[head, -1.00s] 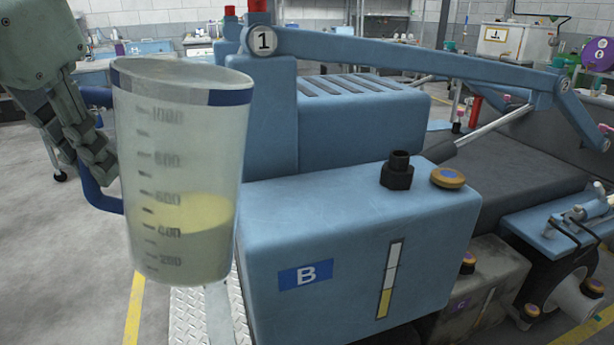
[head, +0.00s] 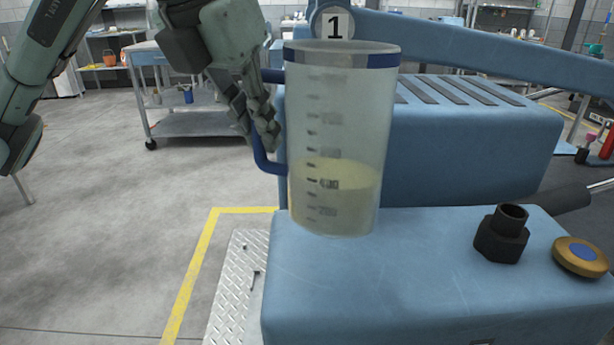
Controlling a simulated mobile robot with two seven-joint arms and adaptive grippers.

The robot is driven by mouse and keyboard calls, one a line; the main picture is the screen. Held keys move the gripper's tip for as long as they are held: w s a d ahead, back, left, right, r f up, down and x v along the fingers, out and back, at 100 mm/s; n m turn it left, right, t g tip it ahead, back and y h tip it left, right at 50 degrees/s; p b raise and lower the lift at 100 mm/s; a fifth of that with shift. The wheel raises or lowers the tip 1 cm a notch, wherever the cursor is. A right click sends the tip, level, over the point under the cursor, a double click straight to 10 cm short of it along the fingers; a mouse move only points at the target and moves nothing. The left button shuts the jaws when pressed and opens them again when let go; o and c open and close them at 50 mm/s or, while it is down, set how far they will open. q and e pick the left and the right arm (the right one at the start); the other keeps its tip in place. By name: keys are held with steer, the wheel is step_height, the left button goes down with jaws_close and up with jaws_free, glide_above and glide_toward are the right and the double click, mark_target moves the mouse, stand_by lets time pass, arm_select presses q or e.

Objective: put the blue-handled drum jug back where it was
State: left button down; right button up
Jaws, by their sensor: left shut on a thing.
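The blue-handled drum jug (head: 338,125) is a clear measuring jug with a blue rim band, scale marks and pale yellow liquid in its lower part. It is held upright, in front of the blue machine. My left gripper (head: 265,135) is shut on its blue handle at the jug's left side. Part of the handle is hidden by the fingers. My right gripper does not show.
A blue tank (head: 400,290) with a black filler neck (head: 502,233) and a gold cap (head: 580,256) is below and right. A blue arm marked 1 (head: 460,38) runs behind. A grey cart (head: 190,122) stands back left, with open floor before it.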

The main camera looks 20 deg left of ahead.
arm_select(q)
steer(key=w+d+f, duration=0.2)
steer(key=w+f, duration=0.3)
steer(key=f, duration=0.2)
steer(key=shift+w+f, duration=0.15)
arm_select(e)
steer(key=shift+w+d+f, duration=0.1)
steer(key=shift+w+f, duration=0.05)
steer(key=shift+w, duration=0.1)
arm_select(q)
steer(key=shift+d+f, duration=0.1)
steer(key=c, duration=1.6)
jaws_free()
steer(key=shift+o, duration=0.2)
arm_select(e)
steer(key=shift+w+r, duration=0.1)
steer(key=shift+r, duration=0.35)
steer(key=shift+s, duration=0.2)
